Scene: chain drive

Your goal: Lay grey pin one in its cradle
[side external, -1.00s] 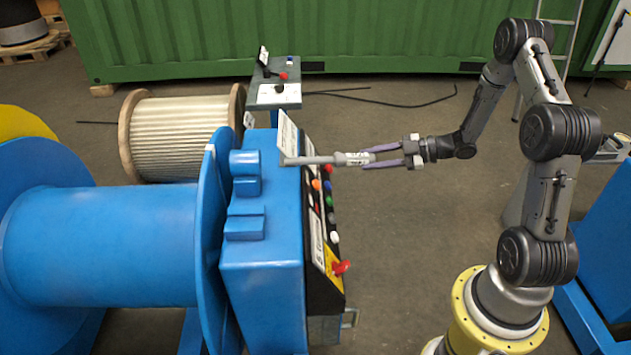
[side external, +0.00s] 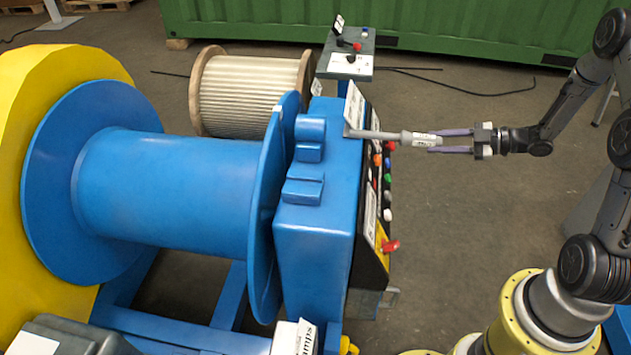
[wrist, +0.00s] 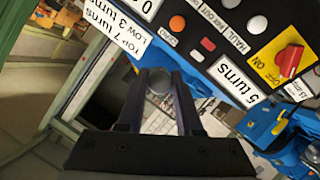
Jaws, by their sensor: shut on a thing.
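A grey pin (side external: 380,135) with a white printed label points left over the top right edge of the blue winch housing (side external: 315,250). My gripper (side external: 434,141) is shut on the pin's thicker, labelled end, to the right of the control panel. The pin lies about level. In the wrist view a round grey end (wrist: 159,80) shows between the two dark fingers. I cannot tell whether the pin's far end touches the housing or the white sign.
A big blue drum (side external: 165,190) stands left of the housing. A wooden cable reel (side external: 250,95) and a small console (side external: 345,62) stand behind. Floor right of the panel is clear.

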